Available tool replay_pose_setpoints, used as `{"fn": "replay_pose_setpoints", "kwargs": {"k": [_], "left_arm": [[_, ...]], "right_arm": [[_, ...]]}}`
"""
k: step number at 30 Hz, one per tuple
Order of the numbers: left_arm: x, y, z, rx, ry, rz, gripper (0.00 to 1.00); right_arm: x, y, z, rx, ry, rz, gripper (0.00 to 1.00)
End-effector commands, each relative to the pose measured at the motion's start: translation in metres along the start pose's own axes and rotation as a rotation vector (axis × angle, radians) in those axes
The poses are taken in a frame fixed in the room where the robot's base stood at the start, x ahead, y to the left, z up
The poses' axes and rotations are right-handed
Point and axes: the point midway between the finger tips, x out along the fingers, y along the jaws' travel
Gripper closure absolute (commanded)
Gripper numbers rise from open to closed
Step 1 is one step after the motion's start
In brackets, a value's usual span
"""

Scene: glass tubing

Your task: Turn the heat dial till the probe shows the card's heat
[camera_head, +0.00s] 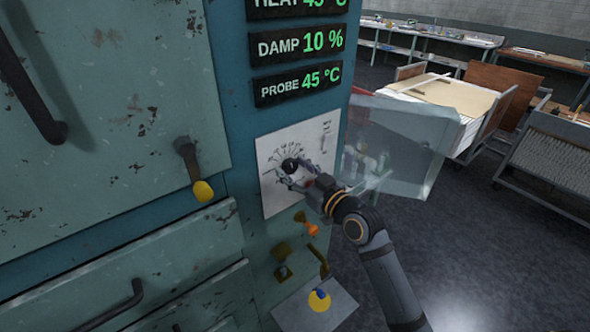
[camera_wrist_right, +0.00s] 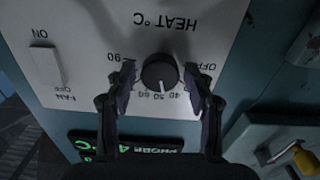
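The heat dial (camera_head: 291,164) is a round black knob on a white panel (camera_head: 271,192) with a printed scale; it also shows in the right wrist view (camera_wrist_right: 160,72), where the panel is upside down. My right gripper (camera_head: 297,172) is at the dial. In the wrist view its two fingers (camera_wrist_right: 160,76) stand on either side of the knob, with small gaps visible, so it looks open around it. The probe display (camera_head: 298,83) reads 45 °C in green. The heat display (camera_head: 300,6), cut by the top edge, appears to read 45. No card is visible. My left gripper is out of view.
The damp display (camera_head: 297,43) reads 10 %. A fan switch (camera_wrist_right: 47,66) sits on the same panel. A yellow-tipped handle (camera_head: 203,190), an orange knob (camera_head: 311,229) and a yellow knob (camera_head: 320,299) stick out nearby.

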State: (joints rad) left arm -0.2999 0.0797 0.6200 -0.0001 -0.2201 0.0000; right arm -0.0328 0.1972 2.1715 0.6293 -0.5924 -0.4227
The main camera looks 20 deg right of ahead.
Motion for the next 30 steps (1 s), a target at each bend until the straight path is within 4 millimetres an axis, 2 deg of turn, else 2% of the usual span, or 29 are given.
{"fn": "replay_pose_setpoints", "kwargs": {"k": [11, 14, 21, 24, 30], "left_arm": [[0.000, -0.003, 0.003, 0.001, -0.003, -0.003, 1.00], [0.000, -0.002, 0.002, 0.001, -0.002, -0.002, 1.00], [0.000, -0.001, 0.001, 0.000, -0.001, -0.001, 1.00], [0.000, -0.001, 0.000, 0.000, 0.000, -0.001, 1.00], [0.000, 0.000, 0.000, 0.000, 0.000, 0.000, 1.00]], "right_arm": [[0.000, 0.000, -0.005, -0.002, 0.002, -0.001, 0.39], [0.000, 0.002, -0.021, -0.004, 0.005, -0.001, 0.39], [0.000, 0.006, -0.074, -0.005, 0.006, 0.000, 0.39], [0.000, 0.008, -0.089, -0.003, 0.004, 0.000, 0.39], [0.000, 0.009, -0.100, -0.001, 0.000, 0.000, 0.39]]}}
